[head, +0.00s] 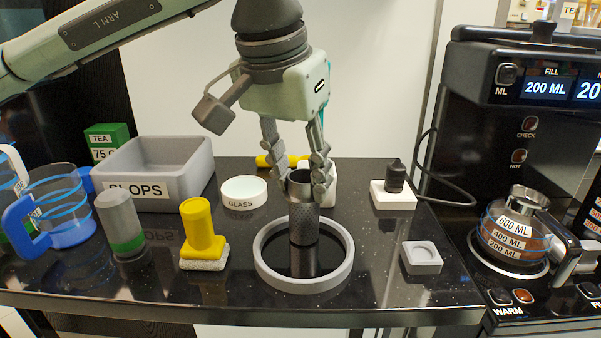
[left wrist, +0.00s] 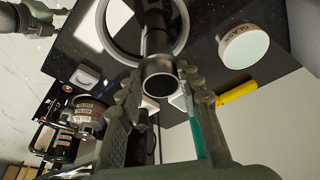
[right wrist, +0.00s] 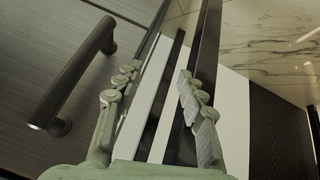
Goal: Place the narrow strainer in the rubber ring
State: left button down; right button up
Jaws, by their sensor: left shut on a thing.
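The narrow strainer (head: 304,222) is a dark grey mesh cylinder with an open top. My left gripper (head: 303,188) is shut on it near its rim and holds it upright. The rubber ring (head: 262,266) is a wide grey ring lying flat on the black counter. The strainer's lower end shows within the ring's opening, at or just above the counter; I cannot tell if it touches. In the left wrist view the strainer's open mouth (left wrist: 160,84) is between the fingers, with the ring (left wrist: 184,28) behind it. My right gripper (right wrist: 158,76) is open and empty, away from the counter.
Left of the ring stand a yellow-handled brush (head: 201,228), a grey-green cylinder (head: 121,225) and a blue jug (head: 55,205). Behind are the slops bin (head: 190,160) and a glass dish (head: 244,190).

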pick_arm(q)
jog(key=c, duration=1)
grip_release()
pick_arm(e)
jog(key=shift+w+a+r, duration=0.15)
jog(key=shift+w+a, duration=0.05)
pick_arm(q)
jog(key=shift+r, duration=0.25)
jog(key=shift+p+v, duration=0.6)
jog(key=shift+v, duration=5.35)
pick_arm(e)
jog(key=s+d+f+g+h, duration=0.1)
jog(key=s+d+g, duration=0.2)
jog(key=s+d, duration=0.1)
jog(key=shift+s+f+m, duration=0.3)
jog(key=shift+s+m, duration=0.1)
jog(key=shift+s, duration=0.45)
pick_arm(q)
jog(key=shift+a, duration=0.1)
